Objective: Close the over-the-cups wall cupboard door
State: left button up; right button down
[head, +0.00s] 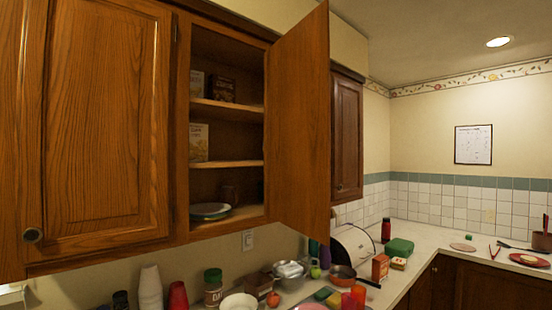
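The over-the-cups wall cupboard door (301,120) is wooden and stands wide open, swung out toward me from the right side of its cupboard. The open cupboard (228,130) shows shelves with boxes (221,88), a food packet (198,142), and a stack of plates (209,211) on the bottom shelf. A dark mug (229,194) stands behind the plates. White stacked cups (150,290) and a red cup (178,296) stand on the counter below. Neither of my grippers is in the head view.
A closed cupboard door (105,120) is on the left, another (348,138) behind the open door. Space before the open door looks clear.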

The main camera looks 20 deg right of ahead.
aim_at(300, 132)
jog(key=i+l+u, duration=0.2)
jog(key=l+u, duration=0.15)
jog(key=l, duration=1.2)
jog(key=l+u, duration=0.4)
jog(key=l, duration=1.1)
jog(key=k+j, duration=0.1)
